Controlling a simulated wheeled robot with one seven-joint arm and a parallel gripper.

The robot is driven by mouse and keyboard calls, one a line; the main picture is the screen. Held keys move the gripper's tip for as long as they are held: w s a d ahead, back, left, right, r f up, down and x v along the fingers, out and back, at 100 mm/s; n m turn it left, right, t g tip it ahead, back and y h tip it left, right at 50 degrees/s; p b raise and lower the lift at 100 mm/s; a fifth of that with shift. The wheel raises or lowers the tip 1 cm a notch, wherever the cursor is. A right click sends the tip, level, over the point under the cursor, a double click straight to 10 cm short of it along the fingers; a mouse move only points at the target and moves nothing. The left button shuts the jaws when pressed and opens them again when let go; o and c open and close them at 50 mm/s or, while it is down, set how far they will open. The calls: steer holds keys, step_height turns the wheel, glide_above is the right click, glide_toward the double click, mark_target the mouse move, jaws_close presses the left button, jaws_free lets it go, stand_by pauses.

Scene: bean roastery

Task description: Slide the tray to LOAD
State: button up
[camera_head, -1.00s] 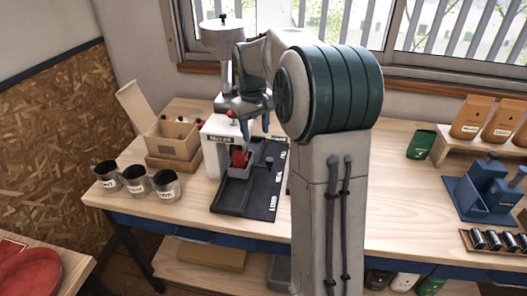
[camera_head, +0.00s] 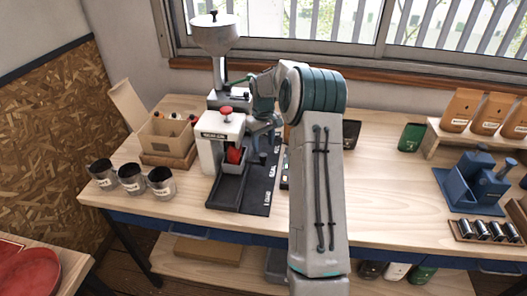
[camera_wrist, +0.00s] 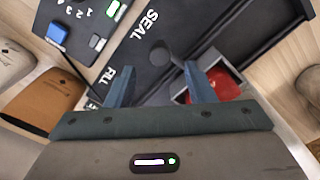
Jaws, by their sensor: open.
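The tray (camera_head: 230,170) is a small dark open box holding a red item (camera_head: 234,155). It sits on a black track (camera_head: 254,200) beside a white press, level with the SEAL mark; the LOAD mark is at the near end. In the wrist view the tray (camera_wrist: 183,98) is partly hidden by my right finger, and the red item (camera_wrist: 226,84) shows beyond that finger. A dark round knob (camera_wrist: 168,50) stands on the track near SEAL. My gripper (camera_wrist: 158,68) is open, its fingertips on either side of the knob's near end; contact cannot be told. My gripper (camera_head: 266,142) is over the track.
The white press (camera_head: 212,150) stands left of the track. Three dark cups (camera_head: 131,180) and a cardboard box (camera_head: 165,135) are further left. A grey grinder (camera_head: 217,60) stands behind. A panel with buttons (camera_wrist: 85,25) lies beside the track. The bench's middle right is clear.

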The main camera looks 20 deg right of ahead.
mark_target(263, 155)
steer(key=shift+f+p, duration=0.4)
steer(key=shift+f, duration=2.25)
jaws_close()
steer(key=shift+s, duration=0.1)
